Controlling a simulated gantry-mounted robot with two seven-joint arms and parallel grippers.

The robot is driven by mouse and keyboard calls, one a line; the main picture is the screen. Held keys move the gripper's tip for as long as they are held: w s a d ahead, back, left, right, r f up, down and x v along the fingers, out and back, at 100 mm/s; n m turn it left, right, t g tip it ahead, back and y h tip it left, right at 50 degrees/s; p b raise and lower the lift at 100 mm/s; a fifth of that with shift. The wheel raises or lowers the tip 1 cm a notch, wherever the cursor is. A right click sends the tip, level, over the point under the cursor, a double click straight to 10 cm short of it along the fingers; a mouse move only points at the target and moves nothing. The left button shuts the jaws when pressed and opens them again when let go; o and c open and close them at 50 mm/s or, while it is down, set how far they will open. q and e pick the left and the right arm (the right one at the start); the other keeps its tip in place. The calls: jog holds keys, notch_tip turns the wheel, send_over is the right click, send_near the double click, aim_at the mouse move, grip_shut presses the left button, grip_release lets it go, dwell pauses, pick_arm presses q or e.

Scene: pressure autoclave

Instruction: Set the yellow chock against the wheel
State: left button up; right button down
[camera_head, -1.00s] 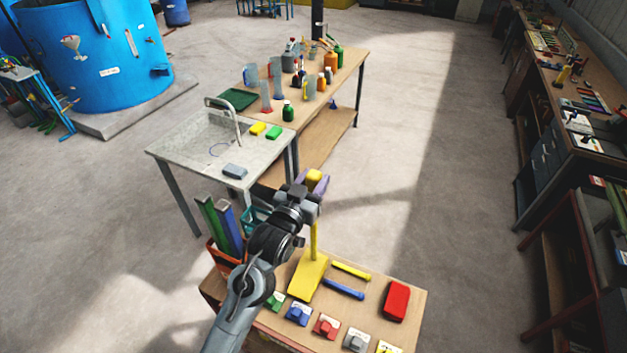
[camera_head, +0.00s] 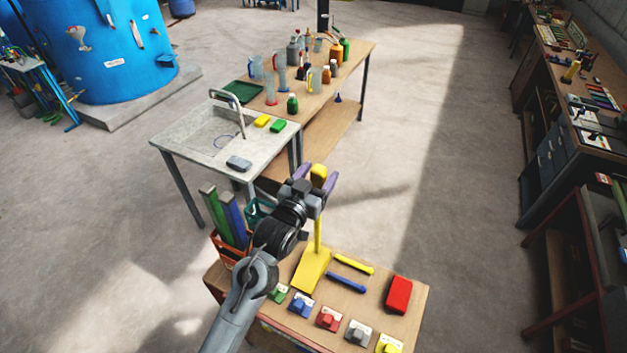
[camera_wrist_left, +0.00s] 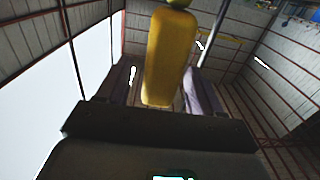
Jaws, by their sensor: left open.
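The yellow chock (camera_head: 311,272) is a wedge-shaped block lying on the small wooden table. A thin yellow handle (camera_head: 318,236) rises from it toward a thick yellow grip (camera_head: 319,173). My left gripper (camera_head: 317,178) is open, with one purple finger on each side of that grip. In the left wrist view the yellow grip (camera_wrist_left: 168,60) stands between the open fingers (camera_wrist_left: 160,92), with visible gaps. My left wrist hides where the handle meets the grip. No wheel is visible, and my right gripper is out of view.
A red block (camera_head: 399,295), a yellow bar (camera_head: 354,264) and a blue bar (camera_head: 346,283) lie right of the chock. Several coloured switch boxes line the near edge. A sink table (camera_head: 180,150) and a bottle bench (camera_head: 345,75) stand behind.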

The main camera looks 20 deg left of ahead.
pick_arm(q)
jog(key=shift+s, duration=0.15)
jog(key=s+a+b, duration=0.2)
jog(key=s, duration=0.9)
jog(key=s+a+f+g+y, duration=0.1)
jog(key=s+f+g, duration=0.2)
jog(key=s+f, duration=0.35)
jog(key=s+a+f+g+y, duration=0.15)
jog(key=s+f+g, duration=0.25)
jog(key=f, duration=0.5)
jog(key=s+a+f+g, duration=0.1)
jog(key=s+f+g, duration=0.2)
jog(key=s, duration=0.5)
jog(key=s+a+f+g, duration=0.2)
jog(key=s+f+g, duration=0.2)
jog(key=s, duration=0.5)
notch_tip(320, 180, down, 2)
jog(key=shift+s+f, duration=0.1)
jog(key=shift+s, duration=0.1)
jog(key=shift+w+y, duration=0.15)
jog(key=shift+y, duration=0.1)
